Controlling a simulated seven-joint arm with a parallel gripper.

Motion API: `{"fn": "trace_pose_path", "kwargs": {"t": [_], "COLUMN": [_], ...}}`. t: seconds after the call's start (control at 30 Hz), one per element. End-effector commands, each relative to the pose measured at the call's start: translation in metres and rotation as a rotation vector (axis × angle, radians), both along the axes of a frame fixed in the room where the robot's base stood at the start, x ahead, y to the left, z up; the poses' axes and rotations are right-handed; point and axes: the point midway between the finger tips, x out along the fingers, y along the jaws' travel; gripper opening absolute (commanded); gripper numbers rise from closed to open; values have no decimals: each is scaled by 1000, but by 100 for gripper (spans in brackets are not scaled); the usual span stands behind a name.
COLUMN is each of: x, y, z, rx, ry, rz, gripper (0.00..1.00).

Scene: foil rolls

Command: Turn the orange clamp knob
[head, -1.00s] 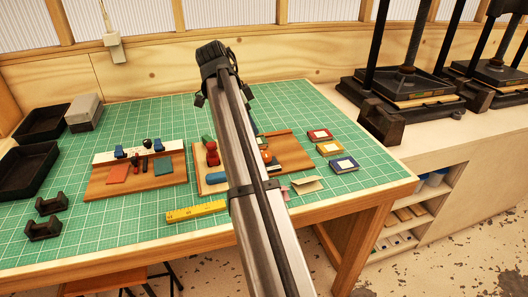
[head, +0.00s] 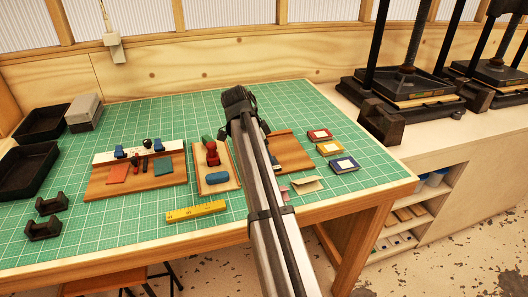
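No orange clamp knob shows clearly now; an orange spot seen earlier beside the arm is covered by my arm. A brown wooden board (head: 291,150) lies partly behind my arm, its left part hidden. My gripper (head: 238,104) is the dark end of the arm, over the middle of the green mat (head: 190,118). Its fingertips are turned away or hidden, so I cannot tell whether it is open.
A larger board (head: 100,188) with blue knobs and orange and teal pieces lies left. A yellow ruler (head: 195,211) lies in front. Small red, yellow and blue boxes (head: 344,164) lie right. Black trays (head: 42,124) stand far left; presses (head: 405,90) stand right.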

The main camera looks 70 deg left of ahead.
Motion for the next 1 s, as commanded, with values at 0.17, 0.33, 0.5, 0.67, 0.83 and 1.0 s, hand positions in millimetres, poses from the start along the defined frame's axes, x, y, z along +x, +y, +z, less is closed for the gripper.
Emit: {"fn": "trace_pose_path", "kwargs": {"t": [0.17, 0.33, 0.5, 0.67, 0.83, 1.0], "x": [0, 0, 0, 0, 0, 0], "y": [0, 0, 0, 0, 0, 0], "z": [-1, -1, -1, -1, -1, -1], "rx": [0, 0, -1, -1, -1, -1], "ry": [0, 0, 0, 0, 0, 0], "rz": [0, 0, 0, 0, 0, 9], "gripper": [64, 56, 40, 24, 9, 9]}}
